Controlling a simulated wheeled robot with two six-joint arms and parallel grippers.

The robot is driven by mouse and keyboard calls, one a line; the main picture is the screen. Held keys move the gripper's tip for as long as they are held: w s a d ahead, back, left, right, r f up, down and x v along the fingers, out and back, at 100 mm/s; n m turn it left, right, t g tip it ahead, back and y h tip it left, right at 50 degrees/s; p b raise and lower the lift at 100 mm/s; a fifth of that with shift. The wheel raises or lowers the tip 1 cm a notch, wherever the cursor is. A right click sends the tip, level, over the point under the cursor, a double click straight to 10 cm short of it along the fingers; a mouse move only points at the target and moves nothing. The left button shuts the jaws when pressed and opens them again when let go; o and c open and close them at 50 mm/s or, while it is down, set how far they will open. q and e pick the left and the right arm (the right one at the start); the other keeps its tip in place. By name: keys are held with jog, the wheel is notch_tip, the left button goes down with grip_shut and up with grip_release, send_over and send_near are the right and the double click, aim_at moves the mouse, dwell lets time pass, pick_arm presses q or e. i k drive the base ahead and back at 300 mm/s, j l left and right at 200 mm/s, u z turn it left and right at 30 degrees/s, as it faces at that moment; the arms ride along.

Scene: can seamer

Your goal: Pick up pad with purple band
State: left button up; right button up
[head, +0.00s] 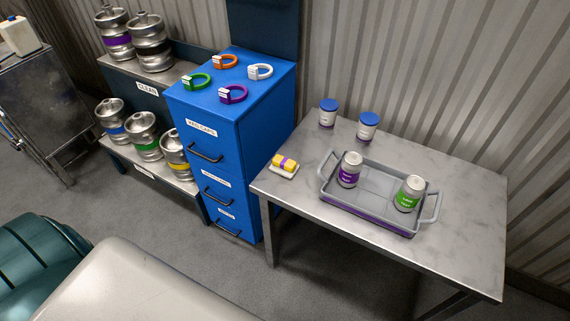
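The pad with the purple band (290,163) is a small yellow block with a purple strip across it. It rests on a small white dish (283,174) at the left corner of the metal table (450,252). Nothing covers it from above. Neither of my grippers is visible in the head view, so whether they are open or shut does not show.
A grey tray (372,215) on the table holds a purple-labelled can (349,170) and a green-labelled can (409,194). Two blue-lidded tubs (328,113) (367,127) stand behind it. A blue cabinet (265,150) with coloured rings on top stands left of the table.

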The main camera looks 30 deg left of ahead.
aim_at(283, 166)
jog(key=z, duration=2.35)
jog(key=u, duration=3)
jog(key=l+u, duration=0.25)
jog(key=u, duration=0.25)
jog(key=l+u, duration=0.3)
jog(key=u, duration=0.2)
